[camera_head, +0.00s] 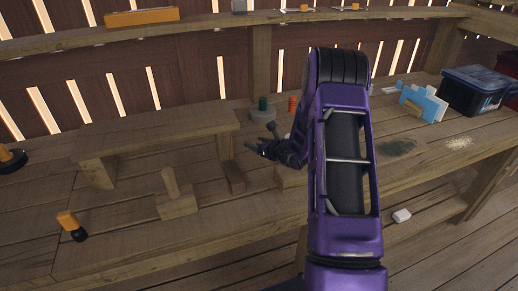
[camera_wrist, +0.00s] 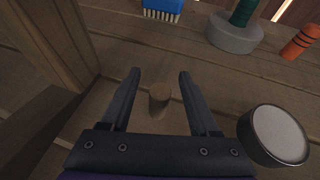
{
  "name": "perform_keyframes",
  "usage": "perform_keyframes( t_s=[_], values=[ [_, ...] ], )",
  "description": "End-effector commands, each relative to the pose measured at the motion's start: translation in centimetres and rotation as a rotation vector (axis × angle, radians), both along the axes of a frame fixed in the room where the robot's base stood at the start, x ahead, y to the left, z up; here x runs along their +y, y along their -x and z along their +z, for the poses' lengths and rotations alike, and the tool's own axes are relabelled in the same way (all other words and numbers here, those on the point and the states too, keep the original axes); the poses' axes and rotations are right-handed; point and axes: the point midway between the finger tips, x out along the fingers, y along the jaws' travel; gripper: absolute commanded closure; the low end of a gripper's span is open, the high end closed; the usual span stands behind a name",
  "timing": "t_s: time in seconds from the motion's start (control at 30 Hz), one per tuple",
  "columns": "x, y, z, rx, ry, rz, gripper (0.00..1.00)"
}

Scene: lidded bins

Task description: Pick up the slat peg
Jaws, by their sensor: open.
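A short wooden peg (camera_wrist: 160,101) stands on the bench planks in the wrist view, between the two fingers of my gripper (camera_wrist: 160,73). The jaws are open, with a gap on each side of the peg. In the head view my gripper (camera_head: 261,142) hangs over the middle of the bench, and I cannot make out this peg there. Another wooden peg (camera_head: 170,182) leans slightly in a wooden block (camera_head: 177,206) to the left, away from my gripper. I cannot tell from looks alone which is the slat peg.
A round tin (camera_wrist: 278,135) sits close to the right finger. A grey base (camera_wrist: 235,35) with a green handle, an orange cylinder (camera_wrist: 300,42) and a blue brush (camera_wrist: 162,8) lie beyond. A raised wooden shelf (camera_head: 160,130) stands to the left.

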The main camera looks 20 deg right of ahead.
Motion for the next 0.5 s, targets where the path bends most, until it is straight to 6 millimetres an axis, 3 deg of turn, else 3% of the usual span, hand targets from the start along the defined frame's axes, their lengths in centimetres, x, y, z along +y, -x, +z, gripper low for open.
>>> perform_keyframes(
  t_s=[0.1, 0.33, 0.37, 0.5],
  values=[
    [0.31, -1.01, -0.45, 0.001, 0.001, 0.001, 0.39],
    [0.32, -1.20, -0.48, 0.000, 0.000, 0.000, 0.39],
    [0.31, -1.19, -0.48, 0.000, 0.000, 0.000, 0.40],
    [0.31, -1.18, -0.47, 0.000, 0.000, 0.000, 0.66]
  ],
)
